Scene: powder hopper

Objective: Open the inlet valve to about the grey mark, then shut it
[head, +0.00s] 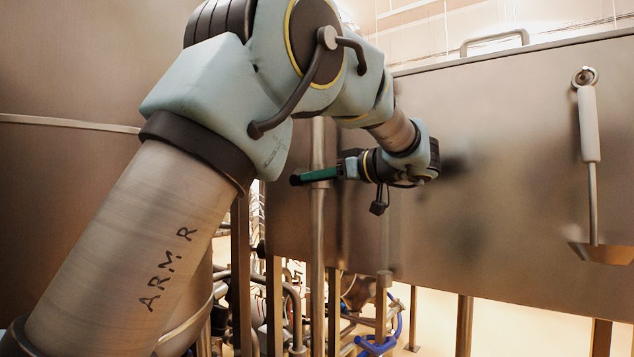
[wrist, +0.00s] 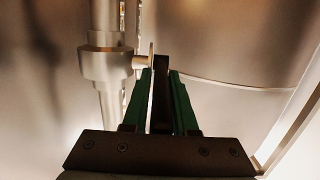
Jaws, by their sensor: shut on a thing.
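In the wrist view the inlet valve (wrist: 105,65) is a thick metal collar on a vertical pipe (wrist: 112,105). I see no grey mark in either view.
A large steel hopper wall (head: 500,190) stands close behind and right of my wrist. Below are frame legs (head: 464,325), pipework and a blue hose (head: 375,345). My arm covers much of the left.

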